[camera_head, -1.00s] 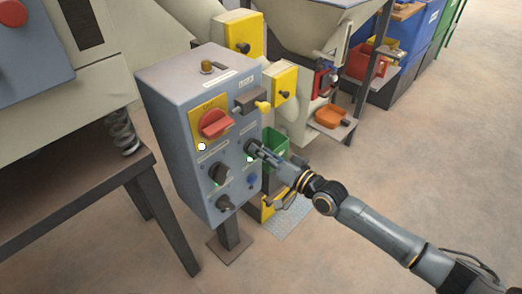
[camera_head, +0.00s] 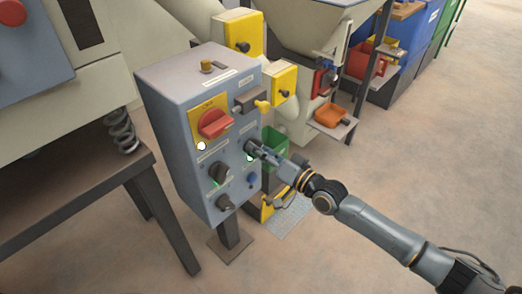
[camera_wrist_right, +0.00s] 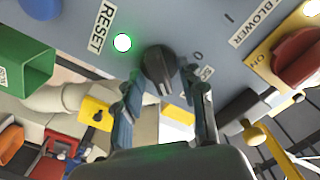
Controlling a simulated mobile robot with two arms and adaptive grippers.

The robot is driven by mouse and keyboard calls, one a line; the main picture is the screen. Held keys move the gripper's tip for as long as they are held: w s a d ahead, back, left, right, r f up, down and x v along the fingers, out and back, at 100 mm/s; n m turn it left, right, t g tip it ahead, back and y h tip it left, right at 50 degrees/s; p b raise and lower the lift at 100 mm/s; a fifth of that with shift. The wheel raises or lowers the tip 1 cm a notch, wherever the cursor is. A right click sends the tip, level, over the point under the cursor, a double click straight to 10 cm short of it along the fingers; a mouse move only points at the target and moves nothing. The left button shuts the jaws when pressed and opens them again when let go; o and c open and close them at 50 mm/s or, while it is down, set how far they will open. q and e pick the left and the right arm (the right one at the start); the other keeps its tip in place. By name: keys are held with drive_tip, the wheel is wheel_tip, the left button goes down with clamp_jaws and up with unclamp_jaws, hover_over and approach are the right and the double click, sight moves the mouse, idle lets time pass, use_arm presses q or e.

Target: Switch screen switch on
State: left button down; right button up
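The screen switch is a black rotary knob (camera_wrist_right: 158,68) on the grey control box, with a "0" mark and a partly hidden label starting "SC" beside it in the right wrist view. In the head view the knob (camera_head: 252,148) sits on the right part of the box front, close to my fingertips. My right gripper (camera_wrist_right: 160,84) is open, its two fingers on either side of the knob with gaps showing. In the head view my right gripper (camera_head: 262,152) reaches the box from the right. My left gripper is not in view.
The control box (camera_head: 170,85) also carries a red blower handle (camera_head: 214,124), another black knob (camera_head: 219,173) and a blue button (camera_head: 252,180). In the wrist view a lit green lamp (camera_wrist_right: 122,42) is near "RESET". A yellow-tipped lever (camera_head: 262,106) juts out above my gripper.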

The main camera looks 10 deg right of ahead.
drive_tip(key=shift+s, duration=0.1)
drive_tip(key=v, duration=1.2)
idle(2.0)
